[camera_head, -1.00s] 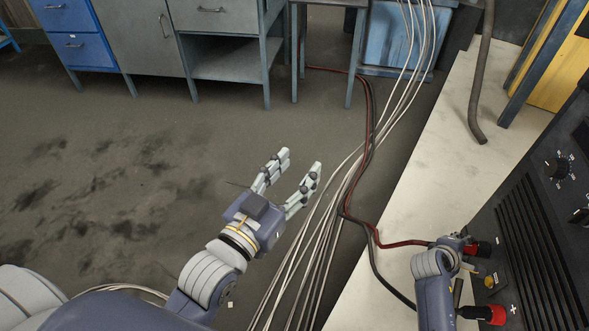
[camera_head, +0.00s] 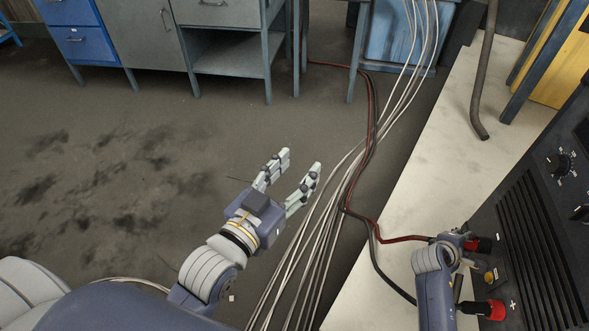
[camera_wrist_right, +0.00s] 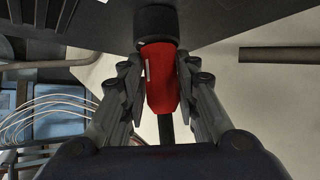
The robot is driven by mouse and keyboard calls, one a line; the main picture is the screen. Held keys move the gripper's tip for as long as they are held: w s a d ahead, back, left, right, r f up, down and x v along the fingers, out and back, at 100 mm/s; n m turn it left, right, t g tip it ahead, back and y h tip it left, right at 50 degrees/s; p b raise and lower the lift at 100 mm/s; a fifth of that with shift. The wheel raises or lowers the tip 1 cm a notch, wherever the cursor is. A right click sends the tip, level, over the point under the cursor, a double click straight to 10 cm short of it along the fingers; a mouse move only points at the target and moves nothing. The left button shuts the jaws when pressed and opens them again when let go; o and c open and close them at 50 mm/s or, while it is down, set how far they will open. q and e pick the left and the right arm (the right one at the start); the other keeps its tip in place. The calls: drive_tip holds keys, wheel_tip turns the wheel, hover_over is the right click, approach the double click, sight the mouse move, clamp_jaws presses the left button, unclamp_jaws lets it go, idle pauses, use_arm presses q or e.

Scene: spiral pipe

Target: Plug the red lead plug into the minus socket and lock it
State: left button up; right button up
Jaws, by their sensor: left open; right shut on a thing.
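The red lead plug (camera_wrist_right: 162,82) is between the fingers of my right gripper (camera_wrist_right: 162,95) in the right wrist view. Its front end meets a round black socket collar (camera_wrist_right: 157,24) on the machine panel; how deep it sits or whether it is locked I cannot tell. In the head view the right gripper (camera_head: 460,243) is at the upper socket (camera_head: 485,244), with the red cable (camera_head: 405,239) running left from it. The minus mark is not readable. My left gripper (camera_head: 284,180) is open and empty above the floor.
A second connector, black with a red collar (camera_head: 495,310), sits lower on the dark panel (camera_head: 540,215) beside a plus mark. White cables (camera_head: 335,210) and a black cable (camera_head: 385,275) run across the floor and pale ledge (camera_head: 425,180). Cabinets (camera_head: 140,45) stand behind.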

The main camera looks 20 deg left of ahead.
use_arm(q)
drive_tip(key=shift+s+a+f+g+p, duration=0.2)
drive_tip(key=shift+f+g, duration=0.25)
drive_tip(key=shift+f, duration=0.25)
drive_tip(key=shift+s+a+f+g+p, duration=0.15)
drive_tip(key=shift+f+g, duration=0.3)
drive_tip(key=shift+f, duration=0.25)
idle(2.2)
drive_tip(key=shift+s+a+f+g+y+p, duration=0.1)
drive_tip(key=shift+s+a+f+g+y, duration=0.1)
drive_tip(key=shift+f+g, duration=0.3)
drive_tip(key=shift+s+a+f+g+y+p, duration=0.15)
drive_tip(key=shift+s+f+y, duration=0.1)
drive_tip(key=shift+f, duration=0.4)
drive_tip(key=shift+s+a+f+g+y+p, duration=0.1)
drive_tip(key=shift+s+f+g+y, duration=0.1)
drive_tip(key=shift+f+g, duration=0.3)
idle(2.8)
